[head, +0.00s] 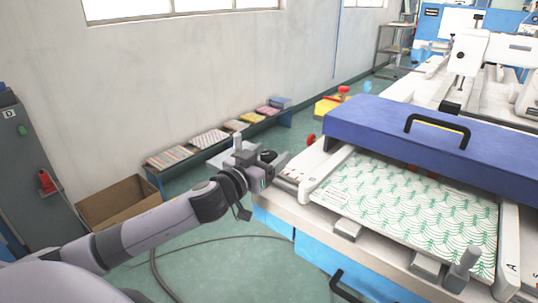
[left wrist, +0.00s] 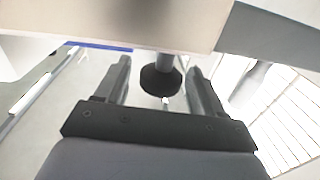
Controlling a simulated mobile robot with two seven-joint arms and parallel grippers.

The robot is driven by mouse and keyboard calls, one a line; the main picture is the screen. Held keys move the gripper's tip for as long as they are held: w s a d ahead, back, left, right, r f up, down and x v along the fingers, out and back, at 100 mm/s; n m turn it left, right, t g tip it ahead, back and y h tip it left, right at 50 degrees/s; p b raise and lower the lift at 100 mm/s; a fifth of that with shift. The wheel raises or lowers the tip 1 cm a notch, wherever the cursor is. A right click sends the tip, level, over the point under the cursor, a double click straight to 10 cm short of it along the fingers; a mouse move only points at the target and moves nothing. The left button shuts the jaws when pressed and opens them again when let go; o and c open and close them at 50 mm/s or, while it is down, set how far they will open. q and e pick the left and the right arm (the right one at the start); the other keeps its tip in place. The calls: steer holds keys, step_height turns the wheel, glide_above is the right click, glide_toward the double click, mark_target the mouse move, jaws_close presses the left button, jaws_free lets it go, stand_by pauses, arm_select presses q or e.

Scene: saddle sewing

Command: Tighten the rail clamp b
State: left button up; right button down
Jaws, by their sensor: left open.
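My left gripper (head: 284,160) reaches in from the left to the left end of the sewing bench, beside the pale side rail (head: 322,168). In the left wrist view, the left gripper (left wrist: 160,72) is open, with one finger on each side of a dark round knob (left wrist: 159,81). The knob hangs on a short grey shaft under a beige edge and looks like the rail clamp b, but no label is readable. I cannot tell whether the fingers touch it. The knob is hidden in the head view. My right gripper is not in view.
A white panel with a green pattern (head: 400,200) lies on the bench under a blue padded bar (head: 400,120) with a black handle (head: 437,127). A grey upright knob (head: 463,268) stands at the front right. A cardboard box (head: 118,203) and a low shelf stand by the wall.

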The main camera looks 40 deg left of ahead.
arm_select(q)
steer(key=shift+w, duration=0.15)
steer(key=c, duration=1)
steer(key=shift+o, duration=0.2)
